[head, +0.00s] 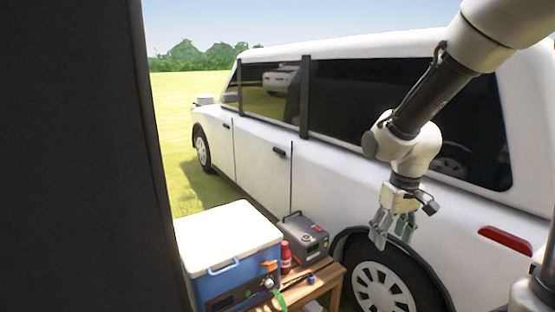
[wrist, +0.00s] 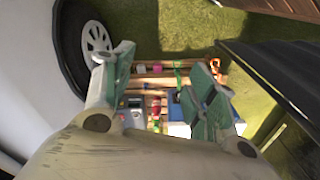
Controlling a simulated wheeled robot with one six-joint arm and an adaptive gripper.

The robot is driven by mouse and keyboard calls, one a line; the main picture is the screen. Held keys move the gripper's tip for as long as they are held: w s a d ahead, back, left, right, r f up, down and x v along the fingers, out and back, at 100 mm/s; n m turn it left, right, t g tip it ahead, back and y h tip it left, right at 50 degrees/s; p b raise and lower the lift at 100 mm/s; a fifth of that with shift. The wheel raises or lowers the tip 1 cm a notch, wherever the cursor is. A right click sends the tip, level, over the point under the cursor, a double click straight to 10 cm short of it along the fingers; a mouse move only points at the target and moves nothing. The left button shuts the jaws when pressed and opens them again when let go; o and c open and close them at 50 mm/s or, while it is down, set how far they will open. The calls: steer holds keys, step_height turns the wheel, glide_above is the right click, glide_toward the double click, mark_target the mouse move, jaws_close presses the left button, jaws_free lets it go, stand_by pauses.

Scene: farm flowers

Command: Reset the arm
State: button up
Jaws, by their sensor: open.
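My gripper (head: 392,228) hangs from my arm on the right of the head view, in front of the white car's side and above the rear wheel. It is open and empty, with its fingers pointing down. In the wrist view my gripper (wrist: 160,90) shows two greenish fingers spread apart, with nothing between them. Below and beyond the fingers lies a wooden table with items on it.
A white car (head: 255,150) fills the right side. A blue cooler with a white lid (head: 228,240), a grey box (head: 300,238) and a red bottle (head: 286,257) stand on a wooden table (head: 328,283). A dark panel (head: 80,150) blocks the left. Grass (head: 180,100) lies behind.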

steer(key=s+d+r+m+t, duration=0.1)
steer(key=s+d+r, duration=0.3)
steer(key=s+r, duration=0.3)
steer(key=s+d+r+m+t, duration=0.1)
steer(key=s+d+r, duration=0.3)
steer(key=s+r, duration=0.4)
steer(key=shift+d+m+t, duration=0.4)
steer(key=shift+t, duration=0.4)
